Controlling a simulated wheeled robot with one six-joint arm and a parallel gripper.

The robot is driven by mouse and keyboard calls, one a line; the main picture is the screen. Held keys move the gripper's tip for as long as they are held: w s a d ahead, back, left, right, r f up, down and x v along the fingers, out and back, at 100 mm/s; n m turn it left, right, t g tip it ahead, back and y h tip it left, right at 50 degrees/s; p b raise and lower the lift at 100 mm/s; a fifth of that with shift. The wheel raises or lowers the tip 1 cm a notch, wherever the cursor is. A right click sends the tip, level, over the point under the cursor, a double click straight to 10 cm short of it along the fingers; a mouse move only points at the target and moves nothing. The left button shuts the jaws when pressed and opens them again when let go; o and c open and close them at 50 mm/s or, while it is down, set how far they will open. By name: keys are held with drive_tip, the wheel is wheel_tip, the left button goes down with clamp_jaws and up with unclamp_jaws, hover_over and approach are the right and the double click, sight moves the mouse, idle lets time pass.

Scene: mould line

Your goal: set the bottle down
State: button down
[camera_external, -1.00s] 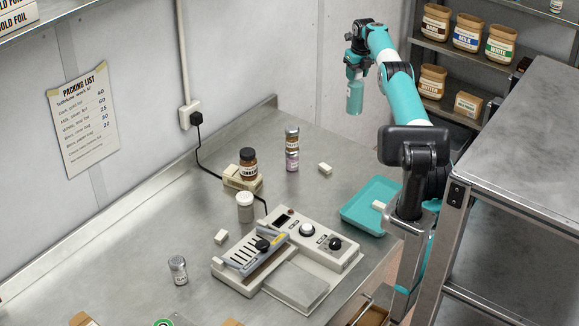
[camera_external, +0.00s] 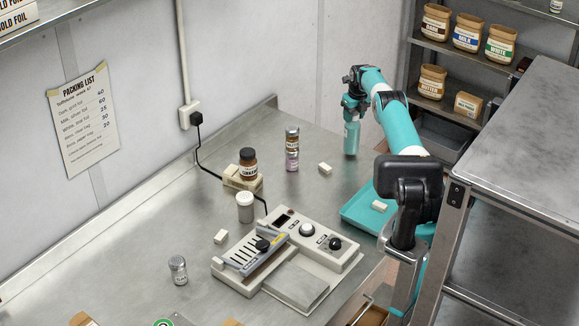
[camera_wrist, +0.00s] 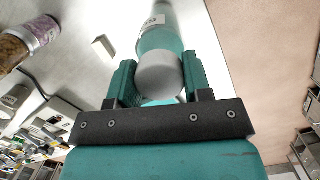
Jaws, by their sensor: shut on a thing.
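The bottle (camera_external: 351,139) is teal and hangs upright below my gripper (camera_external: 352,112) in the external view, over the back right part of the metal table. Its lower end looks close to the table top, but I cannot tell whether it touches. In the wrist view the bottle (camera_wrist: 160,38) shows a pale grey cap and a small white label. My gripper (camera_wrist: 158,82) is shut on it near the cap, one teal finger on each side.
A teal tray (camera_external: 357,217) with a white block stands in front of the bottle. Two stacked jars (camera_external: 292,148) and a white block (camera_external: 325,168) are to its left. The counter (camera_external: 530,130) and shelves are to the right. Bare table lies around the bottle's lower end.

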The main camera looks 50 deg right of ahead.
drive_tip(key=shift+f, duration=0.55)
drive_tip(key=shift+f, duration=0.15)
drive_tip(key=c, duration=0.5)
unclamp_jaws()
drive_tip(key=shift+c, duration=0.2)
